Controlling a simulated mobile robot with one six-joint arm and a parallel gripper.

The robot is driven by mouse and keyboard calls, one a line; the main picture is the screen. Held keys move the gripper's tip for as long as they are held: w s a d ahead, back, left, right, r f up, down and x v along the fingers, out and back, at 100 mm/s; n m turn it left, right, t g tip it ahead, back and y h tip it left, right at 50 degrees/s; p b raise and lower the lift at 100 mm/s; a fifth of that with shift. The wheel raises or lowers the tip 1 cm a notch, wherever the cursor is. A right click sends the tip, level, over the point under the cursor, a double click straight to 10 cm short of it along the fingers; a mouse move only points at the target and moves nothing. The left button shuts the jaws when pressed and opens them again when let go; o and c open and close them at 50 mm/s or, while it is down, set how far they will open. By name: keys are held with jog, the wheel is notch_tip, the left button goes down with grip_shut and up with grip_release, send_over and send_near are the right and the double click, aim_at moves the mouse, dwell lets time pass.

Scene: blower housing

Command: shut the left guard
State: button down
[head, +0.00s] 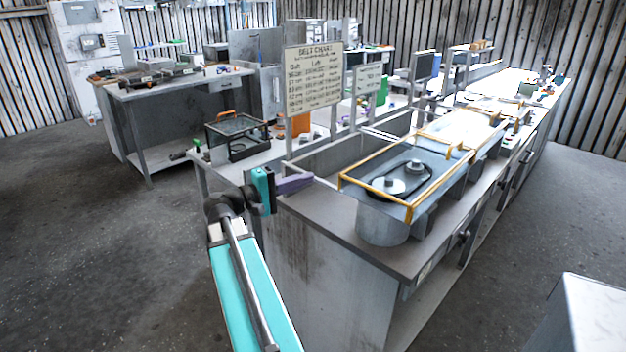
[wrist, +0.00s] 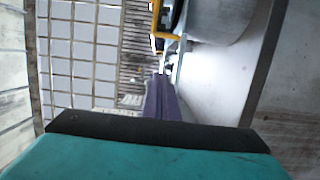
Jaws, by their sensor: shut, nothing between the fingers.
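Two yellow-framed guards show on the long bench in the head view. The nearer, left one (head: 374,194) lies over a belt on two pulleys (head: 389,186); I cannot tell how far it is open. The farther one (head: 440,139) is behind it to the right. My gripper (head: 308,180), with purple fingers, is shut and empty, left of the nearer guard's near left corner and apart from it. In the wrist view the fingers (wrist: 160,98) point towards a yellow bar (wrist: 166,36) beside a round grey housing (wrist: 215,18).
The grey bench (head: 375,238) runs away to the right, with handles along its front. Belt chart signs (head: 313,76) stand behind the guards. A dark framed box (head: 238,137) sits on a surface at left. Open floor (head: 80,240) lies to the left.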

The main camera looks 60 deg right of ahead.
jog(key=shift+w+a, duration=0.3)
jog(key=shift+a, duration=0.3)
